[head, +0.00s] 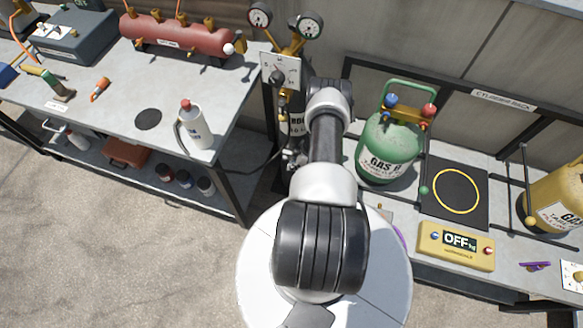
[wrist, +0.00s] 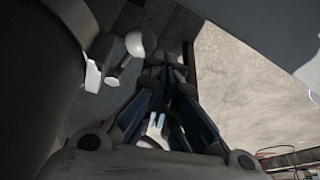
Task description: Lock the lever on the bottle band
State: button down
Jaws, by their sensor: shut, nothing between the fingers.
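My gripper (wrist: 166,72) is shut and empty in the wrist view, its dark fingers drawn together. Just left of its tips is a short lever with a pale round knob (wrist: 135,45), beside a large dark rounded body at the left that looks like the bottle. The knob looks close to the fingers; I cannot tell whether they touch. In the head view my gripper (head: 292,158) is small and dark, left of my arm. Behind it a dark bottle with a partly hidden label (head: 297,125) stands below the gauges. The band and lever are not clear there.
A workbench (head: 225,105) with a white bottle (head: 195,128) stands left. A gauge manifold (head: 280,70) is above the dark bottle. At right, a shelf holds a green gas cylinder (head: 388,150), a scale platform (head: 437,207), a yellow display (head: 456,246) and a yellow cylinder (head: 556,205).

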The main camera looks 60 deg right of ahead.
jog(key=shift+s+d, duration=0.15)
jog(key=shift+d, duration=0.55)
dwell(0.3)
jog(key=shift+r, duration=0.25)
jog(key=v, duration=1.1)
jog(key=shift+s+r, duration=0.2)
jog(key=shift+r, duration=0.05)
